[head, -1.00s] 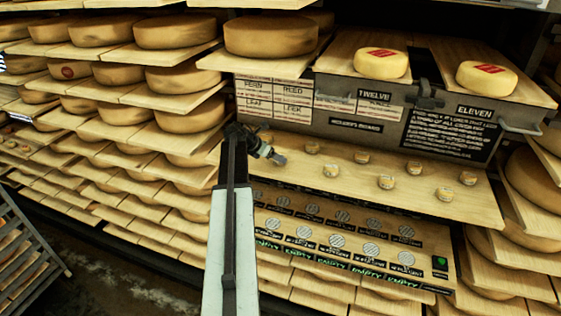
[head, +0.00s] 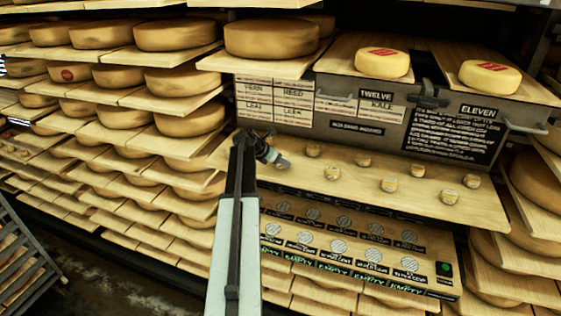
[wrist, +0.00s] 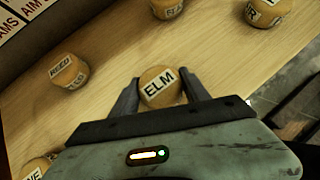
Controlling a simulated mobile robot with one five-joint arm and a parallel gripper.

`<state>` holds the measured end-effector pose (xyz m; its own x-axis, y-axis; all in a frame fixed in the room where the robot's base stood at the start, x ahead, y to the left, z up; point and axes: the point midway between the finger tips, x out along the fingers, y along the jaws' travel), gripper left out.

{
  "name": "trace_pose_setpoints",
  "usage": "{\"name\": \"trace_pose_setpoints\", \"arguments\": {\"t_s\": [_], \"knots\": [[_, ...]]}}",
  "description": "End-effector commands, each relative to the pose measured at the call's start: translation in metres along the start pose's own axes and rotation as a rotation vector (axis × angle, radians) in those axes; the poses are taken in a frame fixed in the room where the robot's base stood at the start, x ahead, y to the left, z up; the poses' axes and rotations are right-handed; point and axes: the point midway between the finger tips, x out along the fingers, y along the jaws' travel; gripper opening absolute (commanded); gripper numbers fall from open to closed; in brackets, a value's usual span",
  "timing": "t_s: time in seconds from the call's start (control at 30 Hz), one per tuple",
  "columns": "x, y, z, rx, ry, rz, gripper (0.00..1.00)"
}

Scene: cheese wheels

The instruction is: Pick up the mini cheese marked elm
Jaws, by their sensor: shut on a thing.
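The mini cheese marked ELM (wrist: 160,87) is a small tan cylinder with a white label on top. In the wrist view it sits between the two fingers of my gripper (wrist: 163,95), which is shut on it. In the head view my gripper (head: 273,157) is at the left part of the wooden board (head: 340,198); the ELM cheese cannot be made out there. Whether it is clear of the board I cannot tell.
Other mini cheeses stand on the board, including one marked REED (wrist: 69,71) and one at the board's right (head: 449,196). A grey labelled panel (head: 340,105) rises behind. Below is a row of round, labelled spots (head: 340,243). Shelves of big wheels stand left and right.

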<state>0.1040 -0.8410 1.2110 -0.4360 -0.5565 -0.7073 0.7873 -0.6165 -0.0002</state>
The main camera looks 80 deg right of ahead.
Motion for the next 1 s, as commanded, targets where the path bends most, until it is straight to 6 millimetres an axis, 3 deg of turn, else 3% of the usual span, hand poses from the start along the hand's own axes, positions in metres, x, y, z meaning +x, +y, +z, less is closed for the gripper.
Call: {"name": "trace_pose_setpoints", "arguments": {"t_s": [0.43,1.0], "knots": [[-0.031,0.0,0.031,0.0,0.0,0.0,0.1],[-0.11,-0.094,-0.041,0.0,0.0,0.0,0.1]]}}
